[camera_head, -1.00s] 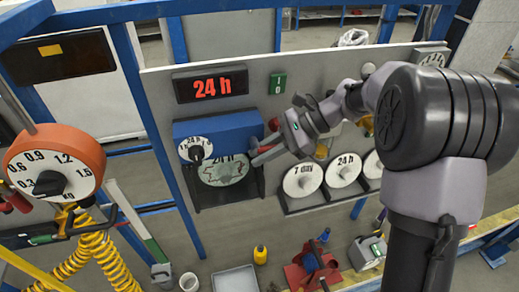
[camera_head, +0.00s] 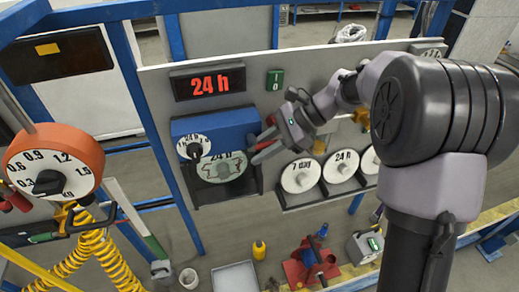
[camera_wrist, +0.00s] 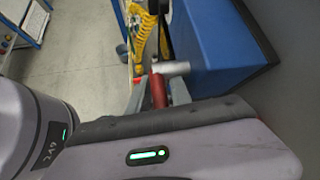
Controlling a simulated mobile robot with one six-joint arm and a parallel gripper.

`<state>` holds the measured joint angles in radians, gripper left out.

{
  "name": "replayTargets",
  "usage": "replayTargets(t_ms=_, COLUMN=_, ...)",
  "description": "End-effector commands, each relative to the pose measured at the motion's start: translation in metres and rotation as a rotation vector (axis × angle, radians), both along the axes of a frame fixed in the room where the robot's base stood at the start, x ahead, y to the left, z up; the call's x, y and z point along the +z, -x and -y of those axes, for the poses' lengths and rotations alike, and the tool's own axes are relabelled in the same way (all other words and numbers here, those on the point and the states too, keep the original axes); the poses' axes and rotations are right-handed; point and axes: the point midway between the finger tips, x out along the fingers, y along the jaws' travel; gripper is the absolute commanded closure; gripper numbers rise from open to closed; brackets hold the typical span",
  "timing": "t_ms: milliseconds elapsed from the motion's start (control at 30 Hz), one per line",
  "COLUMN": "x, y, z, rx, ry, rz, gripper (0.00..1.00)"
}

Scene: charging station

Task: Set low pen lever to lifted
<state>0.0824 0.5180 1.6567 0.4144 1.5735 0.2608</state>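The blue recorder box (camera_head: 214,127) on the grey panel has a small white dial (camera_head: 195,148) on its front and a round chart (camera_head: 222,167) below. A red knob (camera_head: 270,121) shows at its right side. My gripper (camera_head: 254,148) is at the right side of the box, its two fingers spread and pointing left. In the wrist view, a red handle (camera_wrist: 157,92) with a pale grey rod (camera_wrist: 171,68) stands beside the blue box, between my fingers. I cannot tell whether they touch it, or whether it is the low or another pen lever.
Round chart discs (camera_head: 301,176) sit on a rack right of the recorder. A red display reading 24 h (camera_head: 209,84) and a green switch (camera_head: 275,82) are above. An orange dial scale (camera_head: 50,160) stands at left. Tools and a tray (camera_head: 236,277) lie below.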

Motion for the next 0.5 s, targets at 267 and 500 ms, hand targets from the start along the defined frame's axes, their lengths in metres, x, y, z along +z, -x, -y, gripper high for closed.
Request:
replayTargets(t_ms=267, x=0.015, y=-0.003, z=0.017, rx=-0.002, ry=0.0, rz=0.003, gripper=0.75)
replayTargets(t_ms=500, x=0.053, y=-0.008, z=0.06, rx=-0.003, ry=0.001, rz=0.003, gripper=0.75)
